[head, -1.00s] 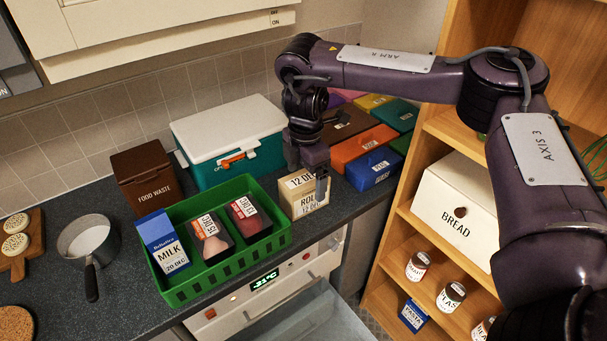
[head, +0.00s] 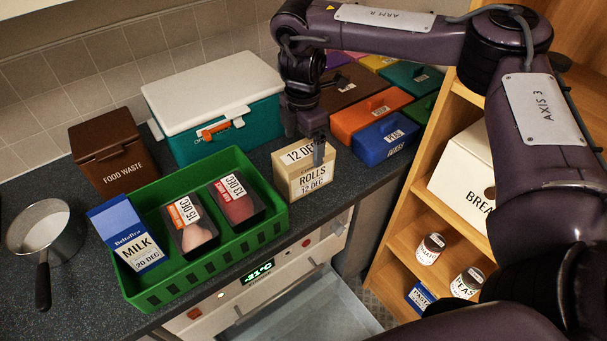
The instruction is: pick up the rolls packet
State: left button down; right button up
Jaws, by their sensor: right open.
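The rolls packet (head: 304,183) is a cream box with a ROLLS label, dated 12 DEC. It stands upright on the dark counter, just right of the green crate. My right gripper (head: 312,150) is open at the top of the packet, pointing down. One finger shows in front of the packet's upper right part; the other finger is hidden, so I cannot tell whether the jaws straddle the packet or touch it. My left gripper is not in view.
The green crate (head: 205,257) holds milk and two dated packs. A teal box with a white lid (head: 215,92), a food waste bin (head: 112,160), orange and blue boxes (head: 386,140) stand behind. An open drawer (head: 310,312) lies below; wooden shelves (head: 398,235) stand right.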

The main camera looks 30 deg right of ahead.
aim_at(303, 152)
notch_tip(303, 152, down, 2)
jog(key=shift+f, duration=0.8)
notch_tip(303, 152, down, 4)
jog(key=shift+f+p, duration=0.2)
jog(key=shift+p, duration=0.55)
jog(key=shift+f, duration=0.35)
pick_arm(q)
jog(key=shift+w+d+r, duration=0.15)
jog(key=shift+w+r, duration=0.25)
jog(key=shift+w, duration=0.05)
pick_arm(e)
jog(key=c, duration=1.2)
jog(key=shift+r, duration=0.1)
jog(key=shift+c, duration=0.2)
